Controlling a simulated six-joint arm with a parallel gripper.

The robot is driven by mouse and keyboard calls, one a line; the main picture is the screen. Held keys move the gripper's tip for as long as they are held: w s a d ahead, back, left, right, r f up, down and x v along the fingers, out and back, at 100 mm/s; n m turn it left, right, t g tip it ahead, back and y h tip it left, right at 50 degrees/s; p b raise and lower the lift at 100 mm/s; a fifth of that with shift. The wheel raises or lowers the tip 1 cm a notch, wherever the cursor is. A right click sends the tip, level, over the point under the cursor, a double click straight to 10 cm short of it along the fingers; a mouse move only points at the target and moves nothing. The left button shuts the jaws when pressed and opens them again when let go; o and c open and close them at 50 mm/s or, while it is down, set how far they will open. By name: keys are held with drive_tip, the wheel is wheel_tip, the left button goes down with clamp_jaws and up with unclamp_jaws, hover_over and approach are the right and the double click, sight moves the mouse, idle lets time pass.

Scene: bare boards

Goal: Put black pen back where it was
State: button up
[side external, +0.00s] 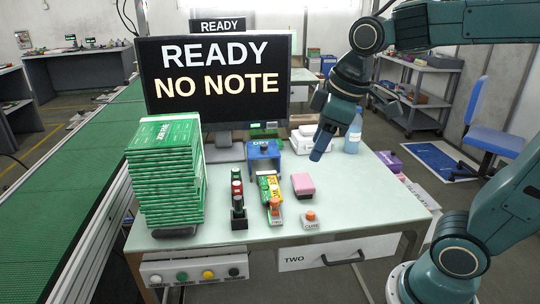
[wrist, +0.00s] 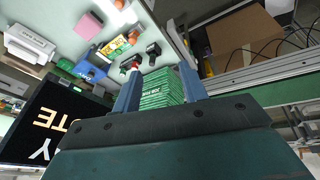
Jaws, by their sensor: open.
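A short row of dark upright holders with coloured tops stands on the pale table. The tops are green, red (side external: 237,188) and, nearest the front, black (side external: 238,203). The black one may be the black pen, but it is too small to tell. The row shows partly in the wrist view, near the left finger, with a red top (wrist: 135,65). My gripper (side external: 316,155) is in the air above the table's right back part, pointing down-left. In the wrist view its two blue fingers (wrist: 158,70) are apart, with nothing held between them.
A tall stack of green booklets (side external: 165,175) stands left of the row. A monitor (side external: 218,80) reading "READY NO NOTE" is behind. A blue box (side external: 263,150), a yellow-green pack (side external: 269,187), a pink block (side external: 303,185) and an orange-topped piece (side external: 310,220) stand to the right.

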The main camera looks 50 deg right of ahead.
drive_tip(key=s+f+m+t, duration=0.1)
drive_tip(key=s+m, duration=0.3)
drive_tip(key=s, duration=0.5)
drive_tip(key=shift+s+f+m+t, duration=0.3)
drive_tip(key=shift+s+f+m, duration=0.1)
drive_tip(key=shift+f, duration=0.3)
idle(0.5)
